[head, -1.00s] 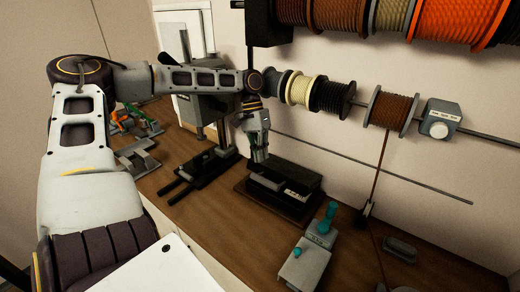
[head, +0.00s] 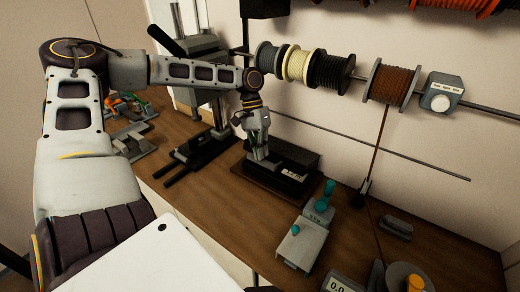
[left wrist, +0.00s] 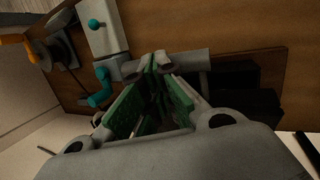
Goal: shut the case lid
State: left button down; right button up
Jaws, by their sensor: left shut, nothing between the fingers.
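The black case (head: 300,178) sits on a dark brown board on the bench, with a pale label strip on it. How far its lid stands open is hard to tell. My left gripper (head: 261,155) points down at the case's left part, its fingers shut and empty. It hides part of the case, and contact is unclear. In the left wrist view the green-padded fingers (left wrist: 155,68) meet at the tips in front of a grey bar (left wrist: 185,64), with the dark case (left wrist: 240,90) to the right. My right gripper is not in view.
A grey device with teal knobs (head: 303,238) stands right of the case. A dark upright stand (head: 200,150) is at left. Cord spools (head: 330,70) hang on a rod above. A readout showing 0.0 (head: 342,284) is at the bottom. Bare bench (head: 215,205) lies in front of the case.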

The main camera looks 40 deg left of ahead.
pick_arm(q)
jog(key=shift+s+f, duration=0.2)
jog(key=shift+f, duration=0.35)
jog(key=shift+s+f, duration=0.15)
jog(key=shift+f, duration=0.35)
jog(key=f+b, duration=0.1)
jog(key=f, duration=0.1)
jog(key=s+f+b, duration=0.1)
jog(key=f, duration=0.1)
jog(key=shift+s+d+f, duration=0.1)
jog(key=shift+s+f, duration=0.05)
dwell(0.3)
dwell(0.3)
